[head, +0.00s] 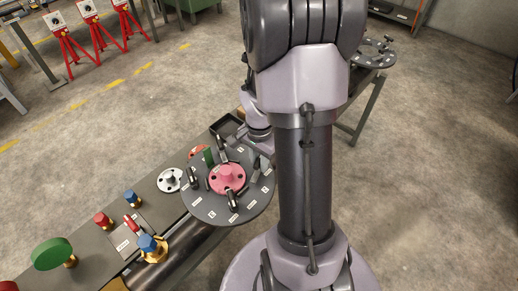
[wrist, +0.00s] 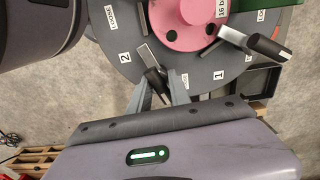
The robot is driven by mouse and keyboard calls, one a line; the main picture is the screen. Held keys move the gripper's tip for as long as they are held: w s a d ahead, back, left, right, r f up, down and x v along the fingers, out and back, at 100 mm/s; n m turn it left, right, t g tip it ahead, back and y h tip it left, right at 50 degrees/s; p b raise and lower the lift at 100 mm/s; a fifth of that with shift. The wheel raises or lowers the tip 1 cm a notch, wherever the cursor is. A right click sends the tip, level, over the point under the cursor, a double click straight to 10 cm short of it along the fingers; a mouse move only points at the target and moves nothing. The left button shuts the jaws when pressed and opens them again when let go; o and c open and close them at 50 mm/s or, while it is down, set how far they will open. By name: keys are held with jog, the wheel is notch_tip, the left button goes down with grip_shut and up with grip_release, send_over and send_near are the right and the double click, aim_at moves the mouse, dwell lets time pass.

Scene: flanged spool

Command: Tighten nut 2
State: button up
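The grey flange disc (head: 205,207) with a pink hub (head: 227,178) stands at the bench's end in the head view. In the wrist view the disc (wrist: 110,38) fills the top, around the pink hub (wrist: 190,28). The label 2 (wrist: 125,57) is beside a lever-like nut (wrist: 147,56) with a silver bar and dark end. My gripper (wrist: 161,88) has its two fingers apart, one on each side of that nut's dark end. I cannot tell whether they touch it. In the head view my arm hides part of the gripper.
Another lever (wrist: 250,40) sits near label 1 (wrist: 218,74). A black tray (head: 227,125) lies behind the disc. The bench (head: 90,245) holds a white disc (head: 170,180), a green wheel (head: 52,254) and several coloured fittings. A second flange table (head: 372,52) stands at the back.

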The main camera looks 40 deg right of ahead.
aim_at(259, 160)
jog(key=m+b, duration=0.1)
jog(key=m, duration=0.1)
jog(key=m+b, duration=0.1)
jog(key=m, duration=0.1)
jog(key=shift+f, duration=0.35)
jog(key=m+b, duration=0.2)
jog(key=m, duration=0.2)
jog(key=shift+r+m+b, duration=0.15)
jog(key=shift+m+b, duration=0.35)
jog(key=shift+m, duration=0.2)
jog(key=shift+r+n+p, duration=0.25)
jog(key=shift+n+p, duration=0.25)
jog(key=shift+n, duration=0.6)
notch_tip(259, 160, up, 7)
jog(key=p, duration=0.5)
